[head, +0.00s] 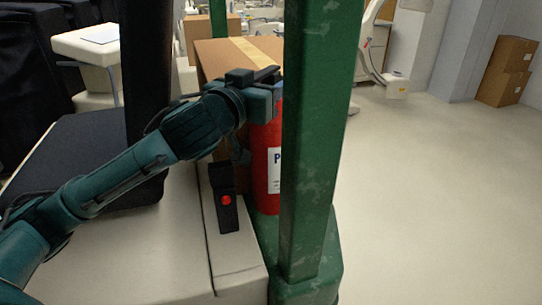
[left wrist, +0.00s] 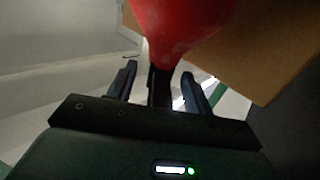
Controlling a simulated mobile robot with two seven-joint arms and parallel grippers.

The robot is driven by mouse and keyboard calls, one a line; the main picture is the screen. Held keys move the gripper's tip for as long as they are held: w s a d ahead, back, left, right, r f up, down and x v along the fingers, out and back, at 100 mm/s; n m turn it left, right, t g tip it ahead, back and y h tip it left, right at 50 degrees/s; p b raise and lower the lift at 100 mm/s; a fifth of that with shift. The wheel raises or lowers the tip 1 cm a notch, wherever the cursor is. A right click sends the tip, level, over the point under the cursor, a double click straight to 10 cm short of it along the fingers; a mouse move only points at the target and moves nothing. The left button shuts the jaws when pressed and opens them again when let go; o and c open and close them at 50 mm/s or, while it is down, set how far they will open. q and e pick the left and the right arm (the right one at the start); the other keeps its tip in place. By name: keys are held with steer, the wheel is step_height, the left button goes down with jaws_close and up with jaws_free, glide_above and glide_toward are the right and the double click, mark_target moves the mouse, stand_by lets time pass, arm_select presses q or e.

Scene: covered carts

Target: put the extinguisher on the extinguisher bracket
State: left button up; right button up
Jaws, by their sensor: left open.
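The red extinguisher (head: 262,165) with a white label stands upright in the head view, partly hidden behind a green post. My left gripper (head: 262,82) is at its top, and my arm hides the neck and valve there. In the left wrist view the red body of the extinguisher (left wrist: 180,25) narrows towards a dark part between the fingers of my left gripper (left wrist: 157,75). The two fingers are apart, with gaps on both sides of that dark part. I cannot make out the extinguisher bracket. My right gripper is not in view.
The green post (head: 318,140) rises close to the right of the extinguisher from a green base (head: 312,285). A cardboard box (head: 215,58) is just behind the extinguisher. More boxes (head: 508,70) stand far right. The pale floor (head: 440,200) at right is clear.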

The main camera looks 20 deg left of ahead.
arm_select(q)
jaws_close()
stand_by(0.3)
stand_by(0.8)
steer(key=shift+r, duration=0.25)
